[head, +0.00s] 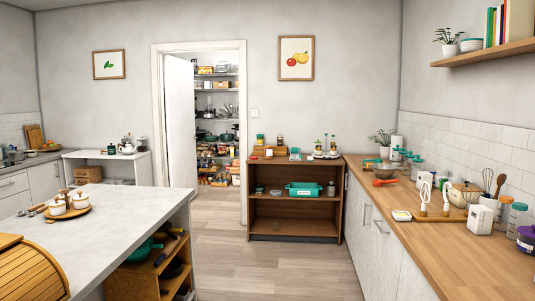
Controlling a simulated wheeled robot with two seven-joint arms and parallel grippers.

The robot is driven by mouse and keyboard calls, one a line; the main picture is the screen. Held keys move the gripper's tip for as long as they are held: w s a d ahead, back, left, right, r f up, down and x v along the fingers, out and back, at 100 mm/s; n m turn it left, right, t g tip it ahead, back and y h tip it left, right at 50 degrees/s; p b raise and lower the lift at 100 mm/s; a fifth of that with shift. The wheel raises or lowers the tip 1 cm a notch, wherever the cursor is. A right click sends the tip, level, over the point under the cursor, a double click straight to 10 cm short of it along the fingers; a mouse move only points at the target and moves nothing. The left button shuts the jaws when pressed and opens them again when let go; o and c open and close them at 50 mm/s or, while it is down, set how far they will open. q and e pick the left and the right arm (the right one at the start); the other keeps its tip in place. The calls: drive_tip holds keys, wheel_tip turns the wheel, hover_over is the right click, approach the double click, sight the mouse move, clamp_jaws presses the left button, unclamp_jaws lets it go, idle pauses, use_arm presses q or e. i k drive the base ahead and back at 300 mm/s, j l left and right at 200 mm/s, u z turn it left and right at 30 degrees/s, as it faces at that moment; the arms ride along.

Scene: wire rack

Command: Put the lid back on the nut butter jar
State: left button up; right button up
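I cannot tell which jar is the nut butter jar, and I cannot make out a loose lid for certain. Several small jars and bottles stand on top of the brown wooden shelf unit (292,197) in the middle. Among them are a small dark jar with a pale top (280,142) and a small red item (268,152). A dark purple container (526,239) stands at the right edge of the right counter. Neither of my grippers is in view.
A pale island (122,211) with a round wooden tray fills the left foreground. The wooden counter (455,250) on the right holds bowls, jars and utensils. The floor (275,270) between them is clear. An open doorway shows stocked pantry shelves (217,90).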

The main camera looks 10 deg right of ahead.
sight(269, 147)
drive_tip(key=i+l+z, duration=0.25)
drive_tip(key=i, duration=0.8)
drive_tip(key=i+z, duration=0.25)
drive_tip(key=i, duration=3.4)
drive_tip(key=i+u, duration=0.15)
drive_tip(key=i, duration=0.3)
drive_tip(key=i+l+u, duration=0.15)
drive_tip(key=i, duration=0.3)
drive_tip(key=i+l+u, duration=0.15)
drive_tip(key=i, duration=0.3)
drive_tip(key=i+l+u, duration=0.15)
drive_tip(key=i, duration=0.3)
drive_tip(key=i+l+u, duration=1.05)
drive_tip(key=k+j, duration=0.05)
drive_tip(key=k, duration=0.05)
